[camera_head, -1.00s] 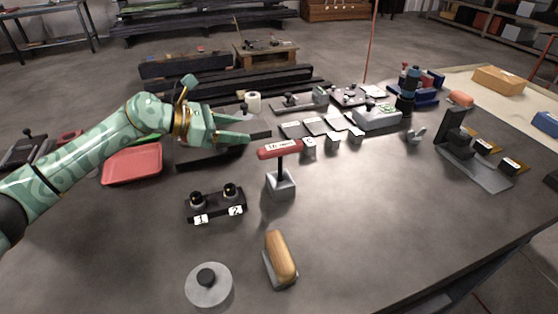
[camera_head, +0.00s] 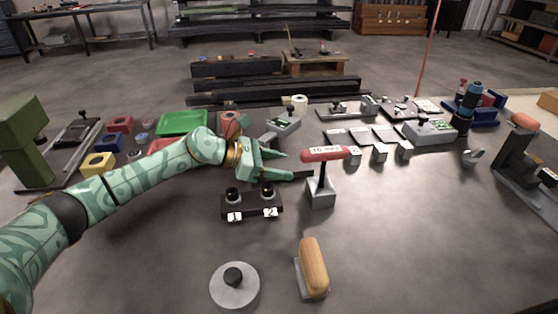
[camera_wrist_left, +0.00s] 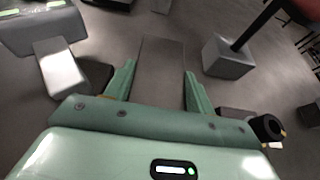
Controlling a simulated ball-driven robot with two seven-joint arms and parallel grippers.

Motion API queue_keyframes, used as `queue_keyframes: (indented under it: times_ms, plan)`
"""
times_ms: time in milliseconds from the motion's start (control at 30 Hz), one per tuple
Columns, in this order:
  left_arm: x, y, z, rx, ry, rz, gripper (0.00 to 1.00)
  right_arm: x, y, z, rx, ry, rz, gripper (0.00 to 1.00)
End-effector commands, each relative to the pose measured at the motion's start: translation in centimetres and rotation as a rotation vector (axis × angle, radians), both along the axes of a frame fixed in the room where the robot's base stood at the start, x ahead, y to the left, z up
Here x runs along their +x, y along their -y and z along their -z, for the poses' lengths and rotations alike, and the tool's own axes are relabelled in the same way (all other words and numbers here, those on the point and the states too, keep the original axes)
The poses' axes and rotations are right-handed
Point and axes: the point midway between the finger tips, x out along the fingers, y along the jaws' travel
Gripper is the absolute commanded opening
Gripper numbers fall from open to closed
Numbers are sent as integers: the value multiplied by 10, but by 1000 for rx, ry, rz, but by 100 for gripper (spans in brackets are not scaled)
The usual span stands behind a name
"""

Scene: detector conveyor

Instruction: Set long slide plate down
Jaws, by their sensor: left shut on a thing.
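My left gripper (camera_head: 287,165) reaches in from the left, low over the middle of the bench, just left of the red-handled stand. It is shut on a long, flat dark grey plate, the long slide plate (camera_wrist_left: 161,62). In the left wrist view the plate runs away from me between the two green fingers (camera_wrist_left: 160,88). In the head view only a thin dark piece of it (camera_head: 304,174) shows by the fingertips. I cannot tell whether it touches the bench. My right gripper is not in view.
The red-handled stand (camera_head: 320,190) is close right of the gripper. A black block with labels 1 and 2 (camera_head: 250,208) lies in front. A green tray (camera_head: 183,122) is behind my arm. A brush (camera_head: 312,268) and round weight (camera_head: 234,288) lie nearer, with bare bench to the right.

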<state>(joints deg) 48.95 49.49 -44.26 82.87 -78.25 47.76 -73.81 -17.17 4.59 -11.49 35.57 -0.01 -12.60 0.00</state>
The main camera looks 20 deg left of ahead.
Motion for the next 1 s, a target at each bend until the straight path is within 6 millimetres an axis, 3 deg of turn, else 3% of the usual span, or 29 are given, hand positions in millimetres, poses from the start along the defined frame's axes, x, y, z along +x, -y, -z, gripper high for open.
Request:
queue_keyframes:
  times_ms: [167, 200, 567, 1000]
  plan:
    - [1, 0, -1, -4, 6, -1, 0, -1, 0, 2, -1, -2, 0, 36]
    - [0, 0, 2, 0, 0, 0, 63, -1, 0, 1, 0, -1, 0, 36]
    - [-1, -2, -3, 1, 1, -1, 64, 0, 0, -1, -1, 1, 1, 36]
    - [-48, -72, -36, 4, -1, -3, 64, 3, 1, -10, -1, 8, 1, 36]
